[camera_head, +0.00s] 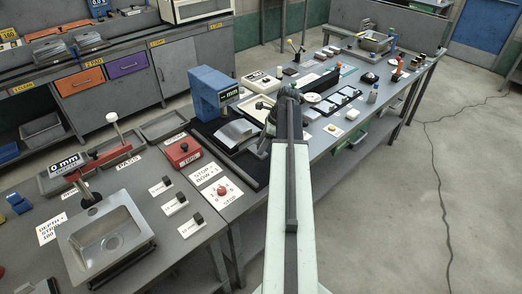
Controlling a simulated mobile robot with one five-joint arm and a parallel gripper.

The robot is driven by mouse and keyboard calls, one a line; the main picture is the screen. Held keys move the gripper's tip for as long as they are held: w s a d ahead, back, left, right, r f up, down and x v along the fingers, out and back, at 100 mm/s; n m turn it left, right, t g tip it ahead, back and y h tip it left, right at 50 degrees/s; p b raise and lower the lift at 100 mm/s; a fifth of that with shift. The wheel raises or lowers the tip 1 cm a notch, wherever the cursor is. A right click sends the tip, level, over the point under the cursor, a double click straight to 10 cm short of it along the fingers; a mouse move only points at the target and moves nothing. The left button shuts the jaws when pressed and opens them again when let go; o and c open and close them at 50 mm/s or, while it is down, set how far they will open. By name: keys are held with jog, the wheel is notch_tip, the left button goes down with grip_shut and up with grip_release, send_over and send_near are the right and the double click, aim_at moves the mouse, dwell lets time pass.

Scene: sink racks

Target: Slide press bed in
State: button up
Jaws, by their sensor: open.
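A blue press (213,92) stands at the near end of the far bench section, left of my arm. In front of it a grey metal block with a sloped face (236,133) sits on a dark flat bed (208,129). The bed reaches out from under the press toward my arm. My gripper (266,138) is at the end of my arm, just right of the block, and looks open and empty. Its fingertips are small and partly hidden by my arm, so I cannot tell whether they touch the bed.
A steel sink (103,243) with a depth gauge stands on the near left bench. Trays and small parts cover the bench beyond my arm. The floor at right is clear except for a cable (436,190).

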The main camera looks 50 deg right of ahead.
grip_shut()
dwell(1.4)
